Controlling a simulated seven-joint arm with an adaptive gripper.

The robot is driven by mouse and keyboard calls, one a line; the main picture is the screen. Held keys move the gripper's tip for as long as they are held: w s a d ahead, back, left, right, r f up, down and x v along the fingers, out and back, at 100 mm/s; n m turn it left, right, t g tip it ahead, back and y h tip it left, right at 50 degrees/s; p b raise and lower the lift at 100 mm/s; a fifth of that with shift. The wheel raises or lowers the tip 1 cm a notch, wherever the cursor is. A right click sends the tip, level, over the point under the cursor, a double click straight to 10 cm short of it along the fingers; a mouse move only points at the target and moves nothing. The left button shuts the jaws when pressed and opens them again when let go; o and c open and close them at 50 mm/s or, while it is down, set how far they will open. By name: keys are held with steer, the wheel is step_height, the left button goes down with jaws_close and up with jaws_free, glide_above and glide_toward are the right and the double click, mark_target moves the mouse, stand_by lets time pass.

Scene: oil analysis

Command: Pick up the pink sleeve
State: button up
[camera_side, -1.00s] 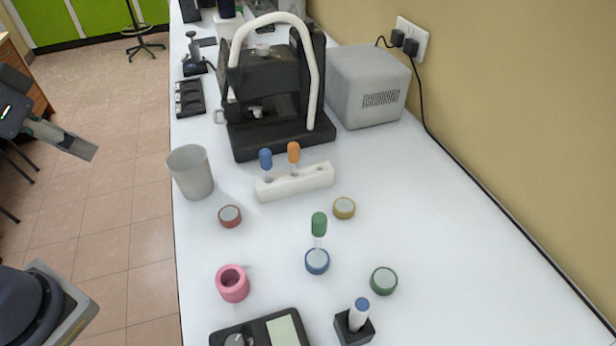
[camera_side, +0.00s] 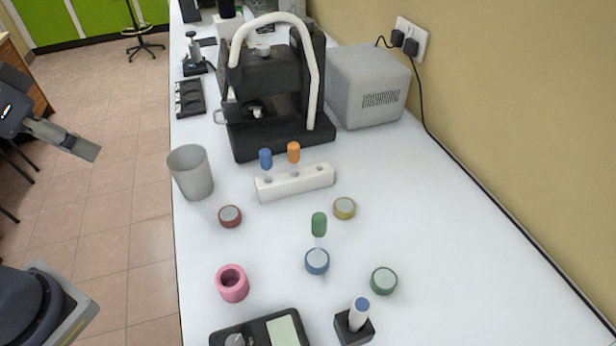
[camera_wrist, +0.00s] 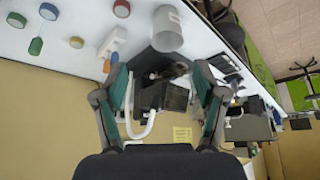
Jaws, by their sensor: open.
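The pink sleeve (camera_side: 233,294) stands upright on the white bench in the side view, its round opening facing up. It is near the bench's left edge, behind the dark device with a pale display. It does not show in the wrist view. My gripper (camera_side: 84,148) is at the far left of the side view, off the bench edge and well apart from the sleeve. In the wrist view my gripper (camera_wrist: 160,68) has its two fingers wide apart with nothing held between them.
Red (camera_side: 230,216), yellow (camera_side: 344,208), blue (camera_side: 317,262) and green (camera_side: 384,281) caps lie on the bench. A green-topped stick (camera_side: 319,224) stands at the blue cap. A grey cup (camera_side: 190,173), white rack (camera_side: 296,183), display device (camera_side: 258,333) and black holder (camera_side: 356,328) stand around.

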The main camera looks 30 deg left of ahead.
steer(key=shift+o, duration=0.5)
steer(key=m+g, duration=0.4)
steer(key=g, duration=0.1)
glide_above(231, 280)
steer(key=w+a, duration=0.2)
step_height(231, 280, down, 6)
steer(key=shift+m+g, duration=0.3)
steer(key=shift+m, duration=0.5)
steer(key=s+d+f, duration=0.1)
steer(key=f, duration=0.3)
steer(key=s+d+f, duration=0.1)
steer(key=f, duration=0.4)
steer(key=s+d+f, duration=0.1)
steer(key=d+f, duration=0.1)
steer(key=f, duration=0.8)
steer(key=shift+a+f, duration=0.35)
